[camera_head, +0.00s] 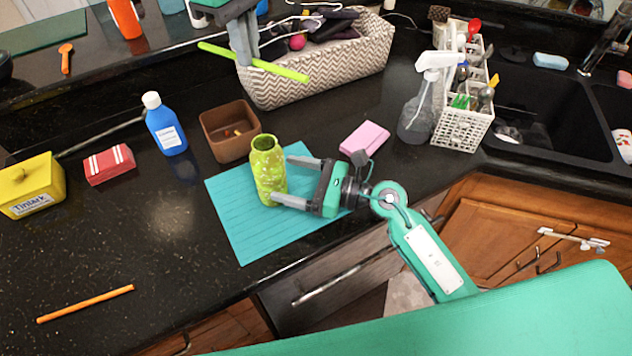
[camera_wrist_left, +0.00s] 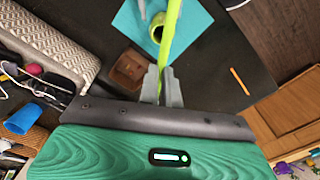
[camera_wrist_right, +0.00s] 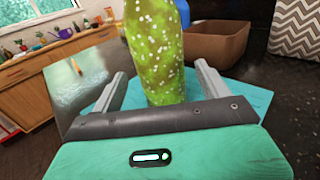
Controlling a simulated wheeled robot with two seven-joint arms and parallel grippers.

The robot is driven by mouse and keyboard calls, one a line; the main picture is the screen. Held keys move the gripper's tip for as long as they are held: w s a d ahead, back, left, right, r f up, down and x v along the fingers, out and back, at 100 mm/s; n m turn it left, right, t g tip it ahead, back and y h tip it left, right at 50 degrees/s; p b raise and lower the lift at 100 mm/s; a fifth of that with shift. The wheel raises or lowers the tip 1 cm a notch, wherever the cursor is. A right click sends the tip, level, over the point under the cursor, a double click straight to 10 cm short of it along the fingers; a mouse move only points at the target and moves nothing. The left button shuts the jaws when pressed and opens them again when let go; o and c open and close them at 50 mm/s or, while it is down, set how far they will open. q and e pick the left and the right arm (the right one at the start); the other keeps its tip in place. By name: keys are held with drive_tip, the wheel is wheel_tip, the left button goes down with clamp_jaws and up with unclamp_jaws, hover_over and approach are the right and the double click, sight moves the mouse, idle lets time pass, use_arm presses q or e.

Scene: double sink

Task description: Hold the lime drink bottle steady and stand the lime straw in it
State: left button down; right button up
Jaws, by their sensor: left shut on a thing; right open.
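The lime drink bottle (camera_head: 268,172) stands upright on a teal mat (camera_head: 240,222), green with pale speckles. Its open mouth shows in the left wrist view (camera_wrist_left: 157,32). My right gripper (camera_head: 283,180) is open, with its fingers to either side of the bottle; in the right wrist view the bottle (camera_wrist_right: 157,50) stands between and beyond the fingertips. My left gripper (camera_head: 246,60) is shut on the lime straw (camera_head: 285,71), held high behind the bottle and tilted, nearly level in the head view. In the left wrist view the straw (camera_wrist_left: 170,30) extends from the fingers past the bottle mouth.
A brown square box (camera_head: 229,130) stands just behind the bottle. A blue bottle (camera_head: 165,125), a pink block (camera_head: 364,138) and a spray bottle (camera_head: 420,100) stand around the mat. A patterned basket (camera_head: 320,75) is at the back. An orange straw (camera_head: 85,304) lies front left.

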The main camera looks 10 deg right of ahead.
sight(284, 177)
drive_tip(key=shift+x, duration=2.5)
drive_tip(key=c, duration=1.1)
use_arm(q)
wheel_tip(284, 177, down, 13)
drive_tip(key=c, duration=1.5)
unclamp_jaws()
